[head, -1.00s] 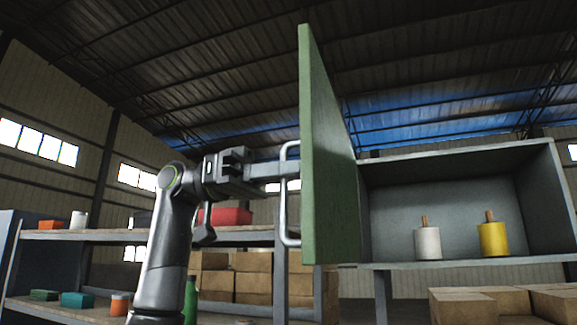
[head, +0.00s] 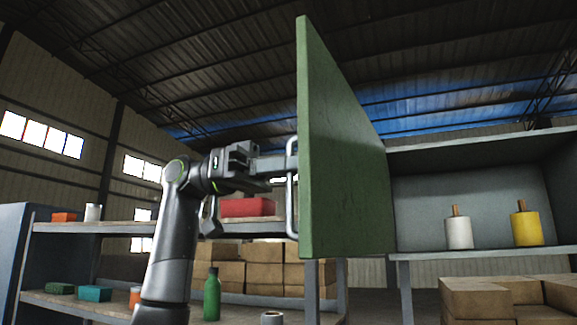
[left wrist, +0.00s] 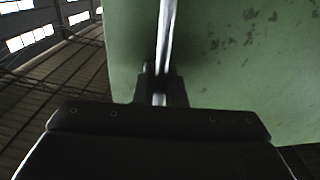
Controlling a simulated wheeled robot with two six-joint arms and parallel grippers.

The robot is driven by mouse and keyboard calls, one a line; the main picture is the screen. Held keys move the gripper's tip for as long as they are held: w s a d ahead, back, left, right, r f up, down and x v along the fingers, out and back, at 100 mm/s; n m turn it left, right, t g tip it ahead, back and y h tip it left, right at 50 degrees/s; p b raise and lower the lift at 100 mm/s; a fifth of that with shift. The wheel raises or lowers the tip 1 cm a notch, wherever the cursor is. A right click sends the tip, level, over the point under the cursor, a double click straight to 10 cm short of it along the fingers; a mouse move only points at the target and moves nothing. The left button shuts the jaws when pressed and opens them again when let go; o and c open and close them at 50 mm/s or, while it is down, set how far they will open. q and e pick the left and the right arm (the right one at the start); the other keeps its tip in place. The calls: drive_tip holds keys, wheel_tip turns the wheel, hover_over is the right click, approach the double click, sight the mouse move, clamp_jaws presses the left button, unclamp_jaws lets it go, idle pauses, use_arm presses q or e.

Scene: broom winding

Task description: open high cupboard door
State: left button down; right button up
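The green cupboard door (head: 345,150) stands swung out from the grey cupboard (head: 470,200), whose inside is open to view on the right. A metal bar handle (head: 291,215) is on the door's left-facing side. My left gripper (head: 288,163) comes in from the left and is at the upper part of this handle. In the left wrist view, the handle (left wrist: 167,40) runs down between the closed fingers (left wrist: 159,90), against the green door (left wrist: 235,60). My right gripper is not in view.
A white spool (head: 459,233) and a yellow spool (head: 527,229) stand in the cupboard. Behind my left arm, a shelf unit (head: 120,227) holds a red box (head: 247,207), a green bottle (head: 212,297) and small items. Cardboard boxes (head: 478,300) are stacked below the cupboard.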

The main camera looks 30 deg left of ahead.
use_arm(q)
drive_tip(key=c, duration=1.6)
unclamp_jaws()
drive_tip(key=s+a+p, duration=0.1)
drive_tip(key=s+a, duration=0.2)
drive_tip(key=a, duration=1.4)
drive_tip(key=shift+s, duration=0.15)
